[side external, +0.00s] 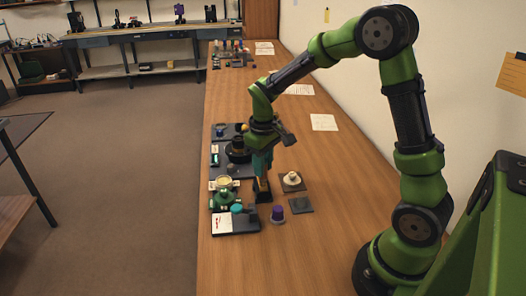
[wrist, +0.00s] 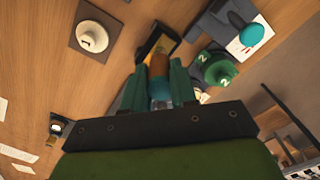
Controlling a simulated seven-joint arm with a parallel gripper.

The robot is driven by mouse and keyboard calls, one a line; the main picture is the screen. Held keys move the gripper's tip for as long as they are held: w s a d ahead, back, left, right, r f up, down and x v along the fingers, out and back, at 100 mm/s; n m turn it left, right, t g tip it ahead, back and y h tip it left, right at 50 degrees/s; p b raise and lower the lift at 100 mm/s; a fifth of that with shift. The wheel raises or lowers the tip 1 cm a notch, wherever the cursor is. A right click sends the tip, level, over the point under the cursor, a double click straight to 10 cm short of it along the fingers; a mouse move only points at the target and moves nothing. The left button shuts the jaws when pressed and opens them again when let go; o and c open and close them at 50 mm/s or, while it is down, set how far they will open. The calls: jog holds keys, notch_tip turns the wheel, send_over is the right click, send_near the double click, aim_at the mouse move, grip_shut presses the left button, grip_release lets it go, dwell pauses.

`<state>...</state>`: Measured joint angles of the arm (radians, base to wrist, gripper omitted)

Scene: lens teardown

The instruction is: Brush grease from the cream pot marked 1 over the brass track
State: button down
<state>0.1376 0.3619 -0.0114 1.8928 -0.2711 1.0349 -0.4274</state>
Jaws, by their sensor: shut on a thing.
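My gripper (wrist: 159,90) points down and is shut on a brush-like tool (wrist: 158,66) with a brown part and a pale teal part between the fingers. The tool's lower end is over or in a dark holder with a yellow strip (wrist: 160,43); I cannot tell whether they touch. The bristles are hidden. I cannot identify the brass track with certainty in either view.
A green pot marked 2 (wrist: 220,70) stands left of my gripper in the side view. A teal-topped item (wrist: 252,34) lies by a white sheet with red marks. A purple pot (side external: 278,214) and a dark square mat (side external: 301,205) are nearby.

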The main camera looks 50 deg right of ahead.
jog(key=shift+w+d, duration=1.5)
jog(key=shift+d, duration=0.05)
jog(key=shift+s+a, duration=2.5)
jog(key=shift+a, duration=0.05)
notch_tip(320, 180, up, 8)
jog(key=shift+f, duration=0.15)
